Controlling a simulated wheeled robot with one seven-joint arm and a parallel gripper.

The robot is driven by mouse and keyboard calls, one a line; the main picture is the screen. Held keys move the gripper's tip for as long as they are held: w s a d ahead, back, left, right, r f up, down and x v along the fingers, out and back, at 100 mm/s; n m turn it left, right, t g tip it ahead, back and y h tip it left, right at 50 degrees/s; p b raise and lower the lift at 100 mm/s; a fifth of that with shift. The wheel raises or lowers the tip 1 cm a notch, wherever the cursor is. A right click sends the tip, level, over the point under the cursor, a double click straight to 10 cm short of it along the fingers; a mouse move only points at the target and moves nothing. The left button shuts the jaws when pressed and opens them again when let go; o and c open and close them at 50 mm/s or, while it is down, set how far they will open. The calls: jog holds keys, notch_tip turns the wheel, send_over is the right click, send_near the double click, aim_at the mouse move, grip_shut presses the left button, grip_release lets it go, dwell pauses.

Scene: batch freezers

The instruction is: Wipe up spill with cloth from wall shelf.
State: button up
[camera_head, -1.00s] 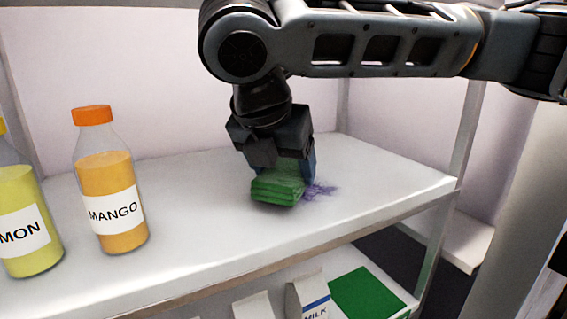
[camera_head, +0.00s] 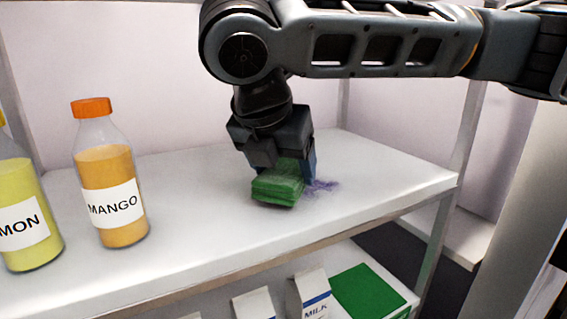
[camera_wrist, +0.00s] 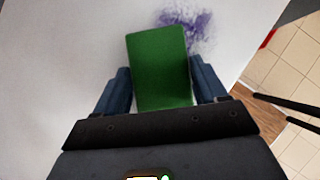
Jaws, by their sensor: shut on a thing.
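A folded green cloth (camera_head: 277,189) is at the upper white shelf's surface, held between the fingers of my gripper (camera_head: 283,165). In the wrist view the cloth (camera_wrist: 160,68) shows as a flat green rectangle between the two blue fingers of my gripper (camera_wrist: 160,85). A purple spill (camera_head: 322,187) lies on the shelf just right of the cloth. In the wrist view the spill (camera_wrist: 188,30) shows beyond the cloth's far right corner, partly hidden by it. Whether the cloth presses on the shelf is hard to tell.
A mango bottle (camera_head: 108,180) and a yellow bottle (camera_head: 24,215) stand at the left of the upper shelf (camera_head: 195,215). Milk cartons (camera_head: 312,296) and a green item (camera_head: 369,290) sit on the shelf below. A metal post (camera_head: 440,225) stands at the right.

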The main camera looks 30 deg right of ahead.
jog(key=shift+f+b, duration=0.3)
jog(key=shift+f, duration=0.4)
jog(key=shift+d+r+p, duration=0.15)
jog(key=shift+d+p, duration=0.45)
jog(key=shift+d, duration=0.95)
jog(key=shift+d+p, duration=0.85)
jog(key=shift+d, duration=2.85)
